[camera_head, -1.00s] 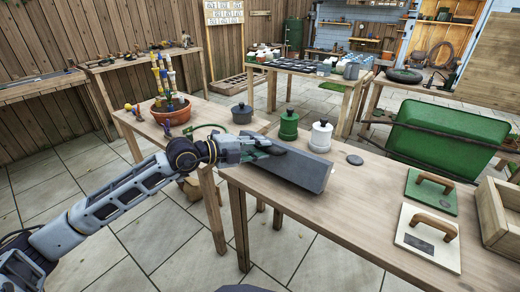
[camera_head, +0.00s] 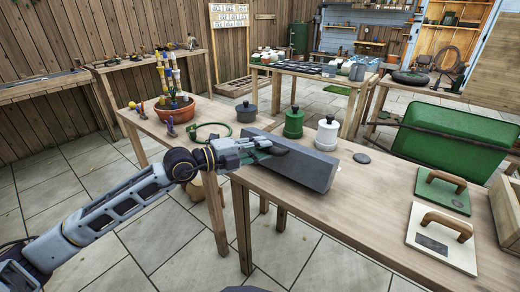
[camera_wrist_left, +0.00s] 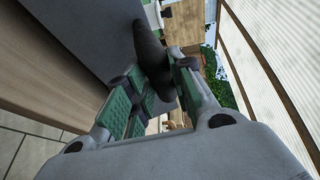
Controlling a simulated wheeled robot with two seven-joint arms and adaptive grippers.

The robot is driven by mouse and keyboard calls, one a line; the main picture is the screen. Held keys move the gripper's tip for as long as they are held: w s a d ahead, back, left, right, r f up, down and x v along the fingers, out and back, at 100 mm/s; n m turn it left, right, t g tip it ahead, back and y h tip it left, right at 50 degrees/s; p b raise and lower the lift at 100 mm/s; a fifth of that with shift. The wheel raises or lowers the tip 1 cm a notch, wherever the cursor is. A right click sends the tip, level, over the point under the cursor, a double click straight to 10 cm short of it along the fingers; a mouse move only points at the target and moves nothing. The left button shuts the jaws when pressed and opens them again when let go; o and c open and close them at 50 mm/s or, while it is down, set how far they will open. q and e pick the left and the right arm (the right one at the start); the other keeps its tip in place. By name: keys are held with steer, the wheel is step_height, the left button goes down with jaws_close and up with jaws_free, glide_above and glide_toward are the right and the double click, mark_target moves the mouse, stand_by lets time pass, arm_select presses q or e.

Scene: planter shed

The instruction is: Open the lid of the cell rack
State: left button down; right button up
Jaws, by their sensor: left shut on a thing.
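A long grey box-like body, which I take to be the cell rack or its lid (camera_head: 312,172), stands at the left edge of the wooden table in the head view. Its grey face also fills the upper left of the left wrist view (camera_wrist_left: 85,30). My left gripper (camera_head: 268,149) is at its upper side, shut on a dark rounded handle (camera_wrist_left: 150,45). The green finger pads sit on both sides of the handle. The gripper partly hides the grey body, and I cannot tell how far the lid is open. My right gripper is not in view.
A wooden tray (camera_head: 508,205) stands at right. The table middle is clear.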

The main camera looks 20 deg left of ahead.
arm_select(q)
steer(key=c, duration=1.2)
jaws_free()
steer(key=shift+c, duration=0.2)
steer(key=shift+s+a, duration=0.15)
steer(key=shift+a, duration=0.05)
steer(key=v, duration=0.6)
steer(key=shift+s+a, duration=0.25)
steer(key=shift+s, duration=0.05)
steer(key=shift+v, duration=2.35)
